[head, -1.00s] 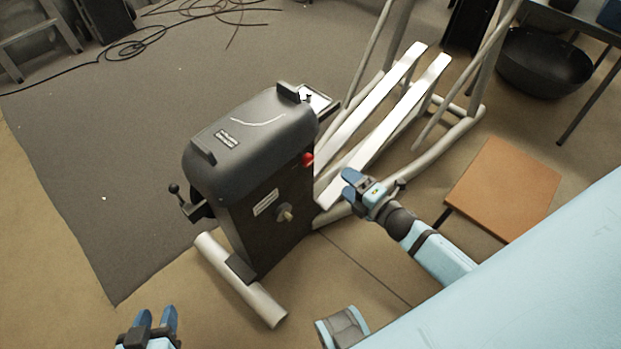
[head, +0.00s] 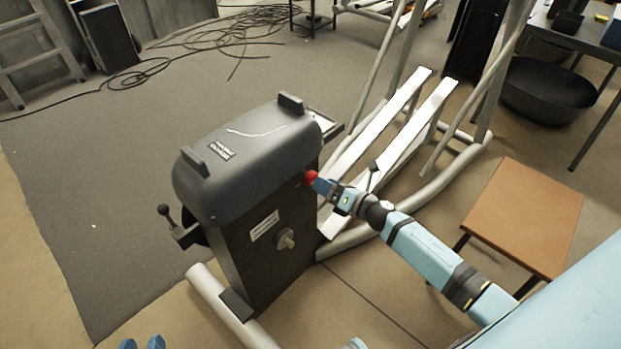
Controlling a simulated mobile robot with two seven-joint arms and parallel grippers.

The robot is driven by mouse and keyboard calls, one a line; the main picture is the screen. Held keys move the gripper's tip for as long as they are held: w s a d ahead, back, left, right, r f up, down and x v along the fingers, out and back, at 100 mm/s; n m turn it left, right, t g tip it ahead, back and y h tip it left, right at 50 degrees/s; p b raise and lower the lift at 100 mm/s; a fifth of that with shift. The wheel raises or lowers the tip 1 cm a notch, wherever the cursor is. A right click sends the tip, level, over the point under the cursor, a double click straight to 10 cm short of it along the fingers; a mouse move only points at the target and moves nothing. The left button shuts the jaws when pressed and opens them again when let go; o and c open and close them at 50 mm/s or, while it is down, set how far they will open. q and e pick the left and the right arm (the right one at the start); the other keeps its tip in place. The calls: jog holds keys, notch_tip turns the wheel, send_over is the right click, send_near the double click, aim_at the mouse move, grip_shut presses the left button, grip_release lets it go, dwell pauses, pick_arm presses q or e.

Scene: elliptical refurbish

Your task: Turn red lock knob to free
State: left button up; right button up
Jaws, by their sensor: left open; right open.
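The red lock knob (head: 311,177) sits on the upper right of the side panel of the dark elliptical housing (head: 262,245). My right gripper (head: 319,184) is at the knob, with its blue fingertips over or beside the knob's right side. The fingers hide part of the knob, and I cannot tell whether they touch it. The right gripper is open. My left gripper (head: 142,343) is open and empty at the bottom left edge, with only its blue fingertips in view. The knob's marking or angle is too small to read.
A pale round knob (head: 286,239) is lower on the same panel. A black lever (head: 166,213) sticks out at the housing's left. White foot rails (head: 385,120) lie behind my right arm. A brown-topped stool (head: 524,215) stands at the right. Cables (head: 235,35) lie on the mat.

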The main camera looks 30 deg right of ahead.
aim_at(311, 177)
jog(key=shift+x, duration=2.7)
jog(key=c, duration=0.9)
